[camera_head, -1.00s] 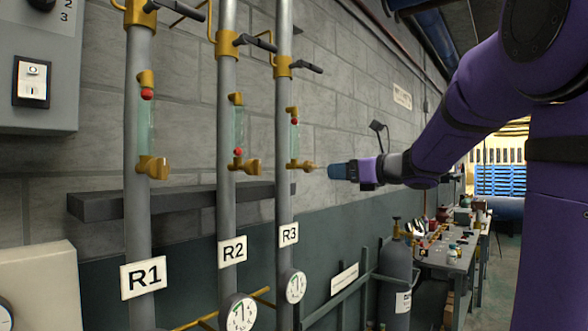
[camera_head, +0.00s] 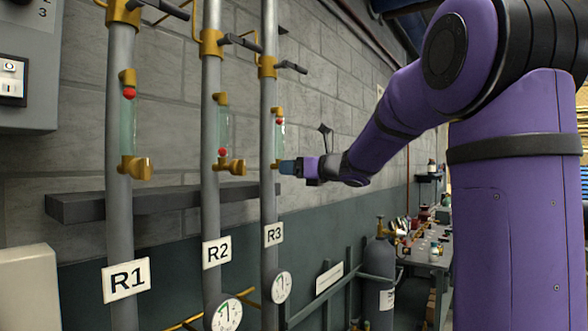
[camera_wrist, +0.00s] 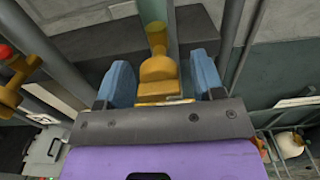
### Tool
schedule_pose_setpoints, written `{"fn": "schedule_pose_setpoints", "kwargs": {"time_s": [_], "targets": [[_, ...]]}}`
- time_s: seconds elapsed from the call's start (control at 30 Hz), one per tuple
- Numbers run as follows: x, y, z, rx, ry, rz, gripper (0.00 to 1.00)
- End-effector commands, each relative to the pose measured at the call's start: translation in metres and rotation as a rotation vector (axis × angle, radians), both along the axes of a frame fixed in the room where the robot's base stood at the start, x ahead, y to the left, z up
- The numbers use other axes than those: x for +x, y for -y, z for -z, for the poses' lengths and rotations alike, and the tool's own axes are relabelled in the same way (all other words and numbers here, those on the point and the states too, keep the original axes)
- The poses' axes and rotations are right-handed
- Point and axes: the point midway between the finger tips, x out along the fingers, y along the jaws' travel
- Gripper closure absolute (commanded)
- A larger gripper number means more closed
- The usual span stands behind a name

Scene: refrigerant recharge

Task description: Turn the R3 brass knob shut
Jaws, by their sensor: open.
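The R3 pipe (camera_head: 269,205) is the rightmost of three grey pipes and bears an R3 label (camera_head: 274,234). Its sight glass (camera_head: 279,140) has a red ball near the top. My gripper (camera_head: 287,167) is at the lower end of that glass and hides the R3 brass knob in the head view. In the wrist view the brass knob (camera_wrist: 158,72) shows between my two blue fingertips (camera_wrist: 163,82). The fingers stand open on either side of it, with a gap to each side.
The R2 pipe (camera_head: 212,180) with its own brass knob (camera_head: 236,167) stands just left of R3, and R1 (camera_head: 118,200) is further left. A dark ledge (camera_head: 80,206) runs behind the pipes. A grey cylinder (camera_head: 380,260) and a workbench (camera_head: 425,262) are at the right.

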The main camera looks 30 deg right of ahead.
Motion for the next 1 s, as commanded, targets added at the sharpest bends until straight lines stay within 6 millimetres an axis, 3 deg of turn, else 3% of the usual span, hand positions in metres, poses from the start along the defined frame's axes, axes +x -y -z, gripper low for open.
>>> {"fn": "schedule_pose_setpoints", "kwargs": {"time_s": [0.27,0.47,1.0], "targets": [[0.0011,-0.0005,0.0001,0.0,0.0,0.0,0.38],[0.0009,-0.0003,0.0001,0.0,0.0,0.0,0.84],[0.001,-0.0004,0.0002,-0.131,0.046,-0.001,0.86]]}}
